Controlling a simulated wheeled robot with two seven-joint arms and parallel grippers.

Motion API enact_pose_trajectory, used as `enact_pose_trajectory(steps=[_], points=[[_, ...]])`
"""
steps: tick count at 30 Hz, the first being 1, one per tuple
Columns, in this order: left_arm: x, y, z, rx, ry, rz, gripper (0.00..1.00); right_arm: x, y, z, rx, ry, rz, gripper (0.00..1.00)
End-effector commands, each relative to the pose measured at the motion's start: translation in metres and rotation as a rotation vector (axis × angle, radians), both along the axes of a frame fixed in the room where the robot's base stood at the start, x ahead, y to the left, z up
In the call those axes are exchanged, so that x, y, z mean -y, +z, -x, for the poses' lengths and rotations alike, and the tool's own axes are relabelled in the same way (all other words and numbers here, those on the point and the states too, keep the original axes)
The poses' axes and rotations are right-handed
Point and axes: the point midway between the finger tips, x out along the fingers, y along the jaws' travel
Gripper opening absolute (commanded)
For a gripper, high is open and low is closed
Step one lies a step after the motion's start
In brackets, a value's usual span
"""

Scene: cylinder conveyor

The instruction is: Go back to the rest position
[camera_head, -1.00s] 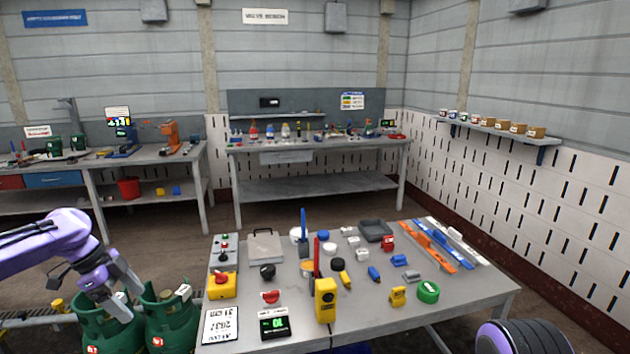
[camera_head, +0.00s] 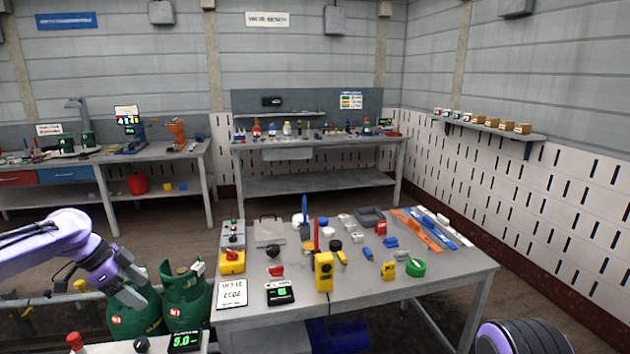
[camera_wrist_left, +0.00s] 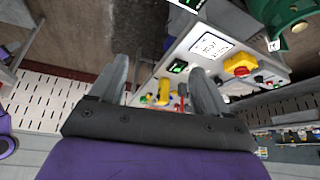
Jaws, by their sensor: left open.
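My left gripper (camera_head: 131,297) is at the lower left of the head view, on its purple arm. It is in front of the left green gas cylinder (camera_head: 122,314) and hides part of it. In the left wrist view the gripper (camera_wrist_left: 160,80) shows two grey fingers spread apart with nothing held between them. A second green cylinder (camera_head: 187,306) stands to the right of the first. My right gripper is out of view.
A grey table (camera_head: 340,299) holds several tools, a yellow handheld device (camera_head: 323,271) and a yellow box with a red knob (camera_head: 232,262). Conveyor rails (camera_head: 45,305) run at the lower left. Benches stand along the back wall. Open floor lies between.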

Motion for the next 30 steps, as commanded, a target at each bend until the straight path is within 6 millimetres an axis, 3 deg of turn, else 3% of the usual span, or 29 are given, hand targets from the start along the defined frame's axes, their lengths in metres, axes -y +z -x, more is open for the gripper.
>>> enact_pose_trajectory(steps=[11, 14, 17, 20, 23, 27, 30], points=[[0.036, -0.017, -0.043, 0.073, 0.461, 0.203, 0.77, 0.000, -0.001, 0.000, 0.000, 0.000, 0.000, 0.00], [0.056, -0.040, -0.051, 0.073, 0.632, 0.277, 0.77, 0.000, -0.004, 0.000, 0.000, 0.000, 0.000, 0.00], [0.083, -0.085, -0.050, 0.055, 0.852, 0.360, 0.77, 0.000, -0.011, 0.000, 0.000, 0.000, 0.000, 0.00], [0.110, -0.153, -0.028, 0.026, 1.113, 0.430, 0.77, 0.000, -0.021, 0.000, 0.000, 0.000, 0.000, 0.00], [0.125, -0.215, 0.011, 0.011, 1.336, 0.461, 0.77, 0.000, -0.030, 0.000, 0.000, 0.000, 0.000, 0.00], [0.132, -0.289, 0.086, 0.011, 1.573, 0.446, 0.77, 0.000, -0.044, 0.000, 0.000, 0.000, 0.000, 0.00], [0.129, -0.331, 0.149, 0.025, 1.701, 0.400, 0.77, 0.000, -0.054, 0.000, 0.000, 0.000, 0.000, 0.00]])
